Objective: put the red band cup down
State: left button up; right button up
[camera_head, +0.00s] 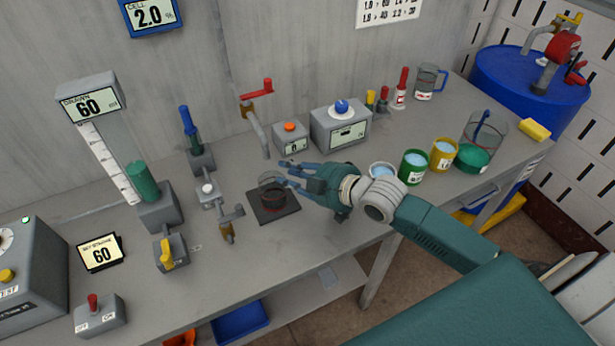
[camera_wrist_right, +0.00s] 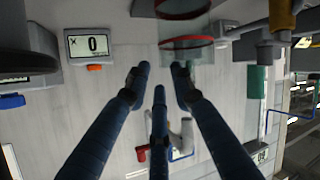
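The red band cup (camera_head: 270,196), clear glass with a red band, is at the dark square pad (camera_head: 262,213) in the middle of the bench. It looks upright on the pad. My right gripper (camera_head: 283,174) reaches in from the right, its fingers beside the cup and partly in front of it. In the right wrist view the glass with its red band (camera_wrist_right: 187,43) is beyond the fingertips, near the top. The fingers of the right gripper (camera_wrist_right: 160,80) are spread with nothing between them; contact with the cup is unclear. My left gripper is out of view.
A grey box with an orange button (camera_head: 290,127) stands behind the pad, and a tap with a red handle (camera_head: 256,88) rises beside it. Valves (camera_head: 228,222) stand to the left. Green (camera_head: 412,167) and yellow (camera_head: 443,155) cups stand to the right. Free bench lies in front.

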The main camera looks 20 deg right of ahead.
jog(key=b+v, duration=0.1)
jog(key=v, duration=0.8)
jog(key=shift+s+r, duration=0.15)
jog(key=shift+s, duration=0.1)
jog(key=shift+d, duration=0.1)
